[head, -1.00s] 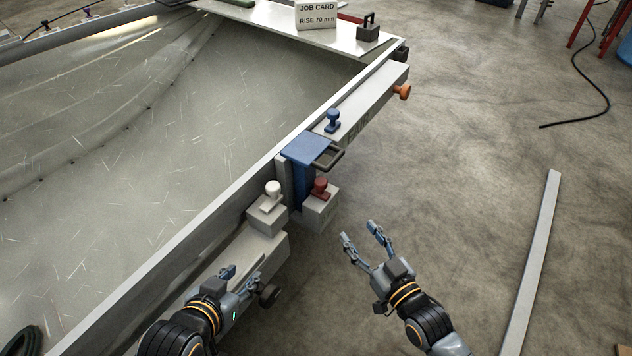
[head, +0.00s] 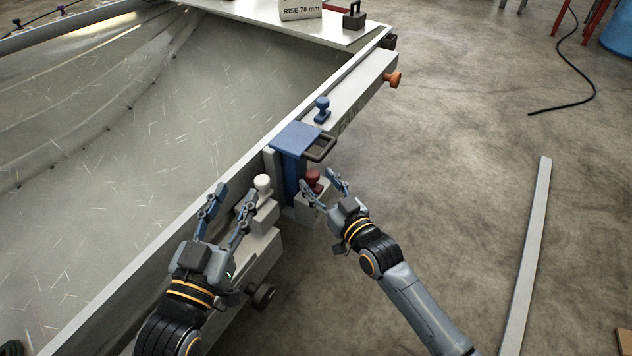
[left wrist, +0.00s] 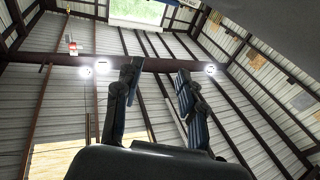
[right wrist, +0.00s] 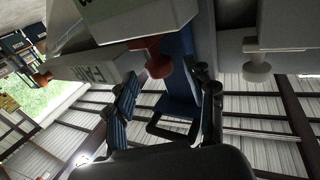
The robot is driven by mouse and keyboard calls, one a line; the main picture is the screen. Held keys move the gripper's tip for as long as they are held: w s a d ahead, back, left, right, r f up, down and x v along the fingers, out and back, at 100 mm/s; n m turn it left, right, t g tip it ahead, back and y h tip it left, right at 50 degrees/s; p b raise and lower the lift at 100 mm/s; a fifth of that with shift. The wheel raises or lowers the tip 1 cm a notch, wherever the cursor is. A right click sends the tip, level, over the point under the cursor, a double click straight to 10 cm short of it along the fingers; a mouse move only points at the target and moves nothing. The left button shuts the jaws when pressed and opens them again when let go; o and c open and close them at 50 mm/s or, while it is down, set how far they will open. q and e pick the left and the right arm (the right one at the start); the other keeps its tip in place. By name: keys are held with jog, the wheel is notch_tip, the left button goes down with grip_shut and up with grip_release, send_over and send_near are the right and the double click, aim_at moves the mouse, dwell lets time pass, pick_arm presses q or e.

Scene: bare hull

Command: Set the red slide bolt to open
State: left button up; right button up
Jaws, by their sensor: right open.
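The red slide bolt's knob (head: 313,176) stands on a grey block (head: 300,211) below the blue bracket; it also shows in the right wrist view (right wrist: 157,62). My right gripper (head: 319,183) is open, its fingertips close to the red knob in the head view. In the right wrist view, the knob lies beyond and between the open fingers (right wrist: 165,88), with no clear contact. The lower part of the bolt is partly hidden by the gripper. My left gripper (head: 231,193) is open and empty, left of the white knob; its fingers (left wrist: 158,70) show only the roof behind.
A white knob (head: 263,184), a blue knob (head: 322,108) and an orange knob (head: 392,79) sit along the hull's edge. The blue bracket (head: 295,138) has a dark loop handle (head: 321,148) just above the red knob.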

pick_arm(q)
jog(key=shift+s+d+r+t, duration=0.1)
jog(key=shift+s+r+t, duration=0.1)
jog(key=shift+r+t, duration=0.8)
pick_arm(e)
jog(key=shift+x, duration=0.9)
pick_arm(q)
jog(key=shift+r, duration=0.2)
pick_arm(e)
grip_shut()
